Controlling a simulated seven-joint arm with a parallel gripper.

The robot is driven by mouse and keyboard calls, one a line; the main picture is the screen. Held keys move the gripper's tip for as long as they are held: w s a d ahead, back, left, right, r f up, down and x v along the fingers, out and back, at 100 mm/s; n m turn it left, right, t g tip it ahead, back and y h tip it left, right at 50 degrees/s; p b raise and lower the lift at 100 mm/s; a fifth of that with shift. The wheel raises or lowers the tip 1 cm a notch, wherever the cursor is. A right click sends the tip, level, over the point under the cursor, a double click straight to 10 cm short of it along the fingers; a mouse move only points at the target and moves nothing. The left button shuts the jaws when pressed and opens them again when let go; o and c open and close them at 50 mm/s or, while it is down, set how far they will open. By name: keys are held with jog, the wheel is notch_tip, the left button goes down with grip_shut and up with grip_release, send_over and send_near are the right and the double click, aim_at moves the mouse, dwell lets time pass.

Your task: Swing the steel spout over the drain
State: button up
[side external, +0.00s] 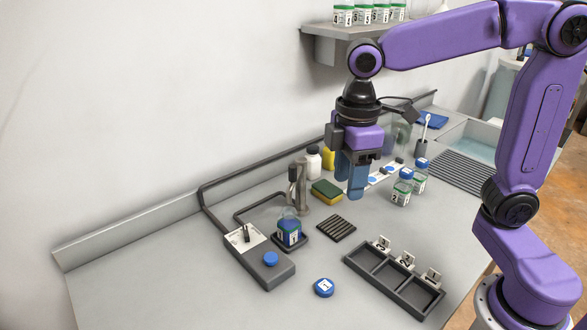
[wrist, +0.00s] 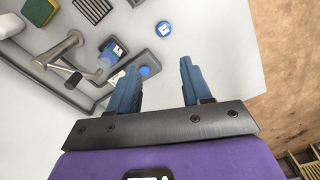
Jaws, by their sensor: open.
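The steel spout (side external: 303,195) stands on a post at the back of the counter, beside a small bottle (side external: 290,228) on a black pad; it also shows as a steel tube in the wrist view (wrist: 58,51). The drain, a dark slotted grate (side external: 336,228), lies to the right of the bottle; it also shows at the top of the wrist view (wrist: 92,8). The spout is not over the grate. My gripper (side external: 349,185) is open and empty, fingers down, above the counter to the right of the spout and apart from it.
A grey box with a blue button (side external: 271,258) stands left of the bottle. A loose blue cap (side external: 324,287) and a three-slot tray (side external: 393,281) lie in front. A green-and-yellow sponge (side external: 326,191), a white bottle (side external: 313,162) and labelled bottles (side external: 402,190) stand near my gripper.

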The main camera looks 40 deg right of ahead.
jog(key=w+r, duration=0.4)
jog(key=w, duration=0.8)
send_near(294, 166)
jog(key=shift+n, duration=0.3)
notch_tip(294, 166, down, 11)
jog(key=shift+w+a+r, duration=0.15)
grip_shut()
